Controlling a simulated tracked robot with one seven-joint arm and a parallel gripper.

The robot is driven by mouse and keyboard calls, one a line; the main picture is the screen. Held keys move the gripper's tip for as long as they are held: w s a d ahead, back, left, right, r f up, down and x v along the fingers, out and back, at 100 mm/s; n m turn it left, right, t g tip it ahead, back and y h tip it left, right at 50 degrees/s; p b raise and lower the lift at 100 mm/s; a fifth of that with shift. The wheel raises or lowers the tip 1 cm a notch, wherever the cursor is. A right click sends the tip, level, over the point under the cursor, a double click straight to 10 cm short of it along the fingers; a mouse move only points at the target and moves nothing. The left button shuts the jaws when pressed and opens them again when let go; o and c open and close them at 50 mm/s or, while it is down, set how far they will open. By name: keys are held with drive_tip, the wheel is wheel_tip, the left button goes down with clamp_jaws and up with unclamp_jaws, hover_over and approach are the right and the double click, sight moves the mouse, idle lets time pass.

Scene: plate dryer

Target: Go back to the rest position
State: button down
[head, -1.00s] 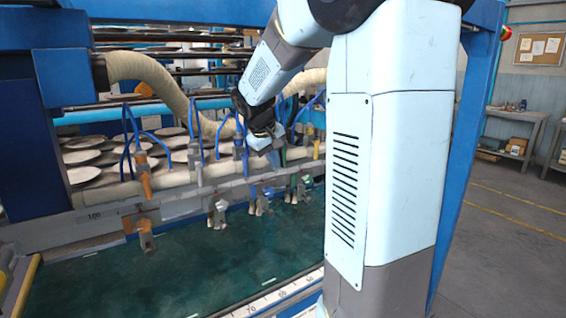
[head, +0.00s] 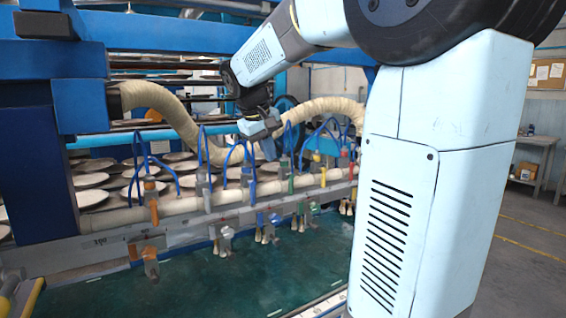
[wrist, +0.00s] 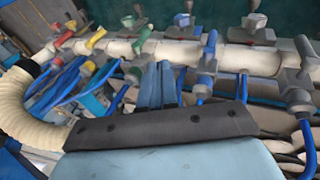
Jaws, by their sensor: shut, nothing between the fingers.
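My gripper (head: 268,147) hangs at the end of my arm, in front of the row of hose fittings, above the cream pipe (head: 230,195). In the wrist view, my gripper's two blue fingers (wrist: 157,84) are together with nothing between them. Behind them in that view runs the cream pipe (wrist: 240,58) with valves and blue hoses. Several pale round plates (head: 90,181) lie on the racks behind the pipe in the head view.
A thick beige duct (head: 170,108) curves near my arm, and a blue frame (head: 80,110) stands at left. A green surface (head: 200,280) lies below the valves. Open floor (head: 525,250) and a workbench (head: 540,150) are at right.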

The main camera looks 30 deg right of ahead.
drive_tip(key=s+a+f+t+y, duration=0.1)
drive_tip(key=s+a+f, duration=0.1)
drive_tip(key=s, duration=0.5)
drive_tip(key=s+a+f+m+t+y, duration=0.1)
drive_tip(key=s+a+f+y, duration=0.1)
drive_tip(key=s+f, duration=0.3)
drive_tip(key=s+a+f+t+y, duration=0.1)
drive_tip(key=s+a+f, duration=0.2)
drive_tip(key=s, duration=0.8)
drive_tip(key=shift+s+a+f, duration=0.15)
drive_tip(key=shift+a+f, duration=0.1)
drive_tip(key=shift+a, duration=0.05)
